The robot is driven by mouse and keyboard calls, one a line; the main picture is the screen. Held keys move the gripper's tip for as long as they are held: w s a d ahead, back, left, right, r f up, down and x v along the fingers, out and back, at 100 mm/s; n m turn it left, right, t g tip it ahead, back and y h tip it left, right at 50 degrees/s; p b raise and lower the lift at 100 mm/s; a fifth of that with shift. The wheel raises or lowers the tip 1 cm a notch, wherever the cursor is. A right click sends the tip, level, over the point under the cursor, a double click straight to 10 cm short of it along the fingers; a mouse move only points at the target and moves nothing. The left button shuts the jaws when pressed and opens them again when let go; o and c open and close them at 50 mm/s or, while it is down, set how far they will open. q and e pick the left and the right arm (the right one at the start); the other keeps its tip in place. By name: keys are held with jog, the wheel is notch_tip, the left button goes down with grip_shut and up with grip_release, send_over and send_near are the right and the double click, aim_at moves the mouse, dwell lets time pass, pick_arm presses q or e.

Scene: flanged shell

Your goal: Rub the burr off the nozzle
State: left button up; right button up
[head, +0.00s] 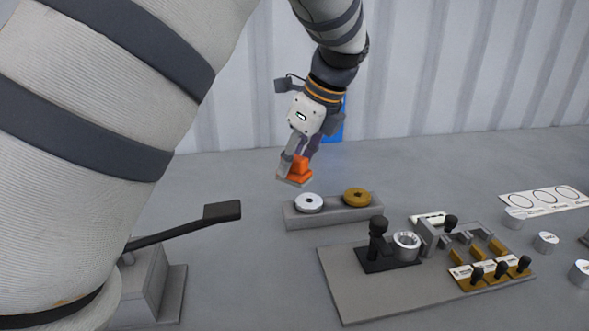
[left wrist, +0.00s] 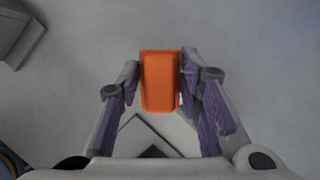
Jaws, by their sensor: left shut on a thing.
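My left gripper (head: 297,158) is shut on an orange block (head: 300,168) with a grey lower edge, held in the air behind the ring stand. In the left wrist view the orange block (left wrist: 160,84) sits between both fingers of the left gripper (left wrist: 160,76). A silver ring-shaped part (head: 407,245) sits on a grey fixture plate (head: 350,292), beside a black clamp (head: 377,245); it may be the nozzle, but I cannot tell. No burr can be made out at this size. My right gripper is not in view.
A low grey stand (head: 331,217) bears a white ring (head: 308,203) and a brass ring (head: 357,197). Several black-knobbed brass pieces stand on the plate's right side. A lever (head: 190,229) on a grey block juts out at left. Silver cylinders (head: 546,242) and a marked card (head: 544,199) lie right.

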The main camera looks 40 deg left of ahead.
pick_arm(q)
jog(key=shift+r, duration=1.35)
